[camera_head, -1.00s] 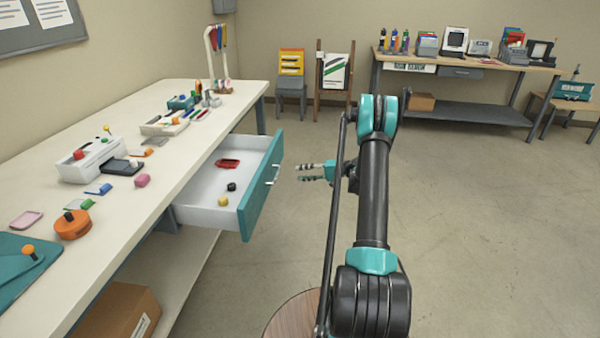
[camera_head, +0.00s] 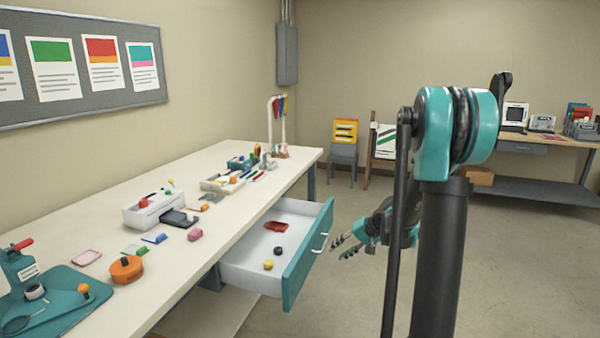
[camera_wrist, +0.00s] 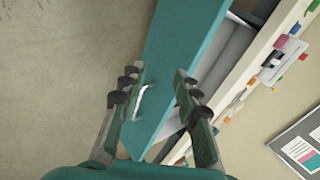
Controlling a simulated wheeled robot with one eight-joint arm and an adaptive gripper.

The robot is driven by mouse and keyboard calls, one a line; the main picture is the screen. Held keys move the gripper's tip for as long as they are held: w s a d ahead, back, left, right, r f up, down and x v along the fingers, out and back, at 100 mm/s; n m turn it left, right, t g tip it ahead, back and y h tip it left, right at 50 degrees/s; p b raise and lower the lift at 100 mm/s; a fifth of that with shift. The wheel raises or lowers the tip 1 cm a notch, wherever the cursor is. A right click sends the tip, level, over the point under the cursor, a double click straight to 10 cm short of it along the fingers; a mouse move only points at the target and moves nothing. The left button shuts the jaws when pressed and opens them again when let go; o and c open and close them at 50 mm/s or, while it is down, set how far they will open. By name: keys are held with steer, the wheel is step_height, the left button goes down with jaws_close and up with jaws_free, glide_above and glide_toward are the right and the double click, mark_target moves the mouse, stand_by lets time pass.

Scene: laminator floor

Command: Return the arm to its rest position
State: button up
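My arm (camera_head: 442,250) stands at the right of the head view, bent at a teal joint (camera_head: 460,130). My gripper (camera_head: 340,248) hangs just right of the open drawer's handle (camera_head: 320,243) in that view. Its two fingers are spread, with nothing held between them. In the wrist view, my gripper (camera_wrist: 158,78) is also open. The teal drawer front (camera_wrist: 180,50) and its handle (camera_wrist: 144,100) show beyond the fingers, apart from them as far as I can tell.
The drawer (camera_head: 309,255) juts from the white workbench (camera_head: 225,225) and holds small red, black and yellow things. A side table (camera_head: 540,148) stands far right. Open floor lies right of the drawer.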

steer(key=s+d+f+n+h, duration=0.1)
steer(key=s+d+h, duration=0.1)
steer(key=s, duration=1.1)
steer(key=s+d+f+n+h, duration=0.1)
steer(key=s+d+h, duration=0.2)
steer(key=s, duration=1)
steer(key=shift+s+n+t+h, duration=0.3)
steer(key=shift+s+n+h, duration=0.1)
steer(key=shift+h, duration=0.7)
